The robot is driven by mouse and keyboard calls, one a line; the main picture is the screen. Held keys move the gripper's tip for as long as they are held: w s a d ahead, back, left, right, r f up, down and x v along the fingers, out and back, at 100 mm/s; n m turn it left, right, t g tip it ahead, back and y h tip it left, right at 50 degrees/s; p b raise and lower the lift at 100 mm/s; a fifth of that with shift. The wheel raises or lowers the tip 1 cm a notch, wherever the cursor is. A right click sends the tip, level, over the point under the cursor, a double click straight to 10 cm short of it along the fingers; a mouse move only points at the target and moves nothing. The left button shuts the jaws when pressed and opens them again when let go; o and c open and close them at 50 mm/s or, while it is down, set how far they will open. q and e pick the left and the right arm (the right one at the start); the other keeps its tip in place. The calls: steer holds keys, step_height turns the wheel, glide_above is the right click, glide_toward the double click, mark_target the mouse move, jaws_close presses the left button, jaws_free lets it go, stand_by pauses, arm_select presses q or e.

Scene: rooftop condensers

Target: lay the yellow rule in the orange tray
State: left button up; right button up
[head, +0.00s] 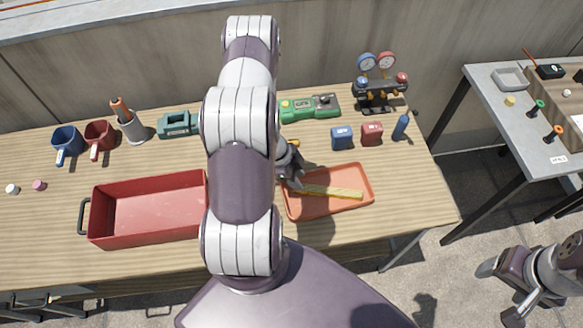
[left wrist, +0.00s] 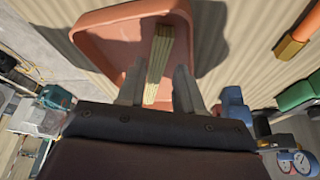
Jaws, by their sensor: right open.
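The yellow rule (head: 335,193) lies in the shallow orange tray (head: 350,207) on the right half of the wooden bench. Its left end is near my left gripper (head: 291,178), partly hidden by it. In the left wrist view the rule (left wrist: 160,58) stretches across the floor of the tray (left wrist: 104,40). My left gripper (left wrist: 158,88) is open there, its two fingers apart with the rule's near end showing between them and gaps on each side. My right gripper (head: 498,290) is open and empty at the lower right, away from the bench.
A red bin (head: 150,205) stands left of my arm. Blue and red blocks (head: 342,138), a gauge set (head: 380,85) and a green tool (head: 310,106) stand behind the tray. Mugs (head: 67,143) are at the back left. The bench is clear right of the tray.

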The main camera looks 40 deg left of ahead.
arm_select(q)
steer(key=w+r+n+y+p, duration=0.1)
steer(key=w+r+n+y, duration=0.15)
steer(key=r, duration=0.75)
steer(key=w+r+n+y+p, duration=0.1)
steer(key=w+r+n+y, duration=0.15)
steer(key=r, duration=0.75)
steer(key=s+d+r+n+g+h+b, duration=0.1)
steer(key=s+d+r+n, duration=0.5)
steer(key=s+d, duration=0.3)
steer(key=d+r, duration=0.1)
steer(key=d, duration=0.3)
steer(key=shift+s, duration=0.25)
steer(key=shift+f, duration=0.1)
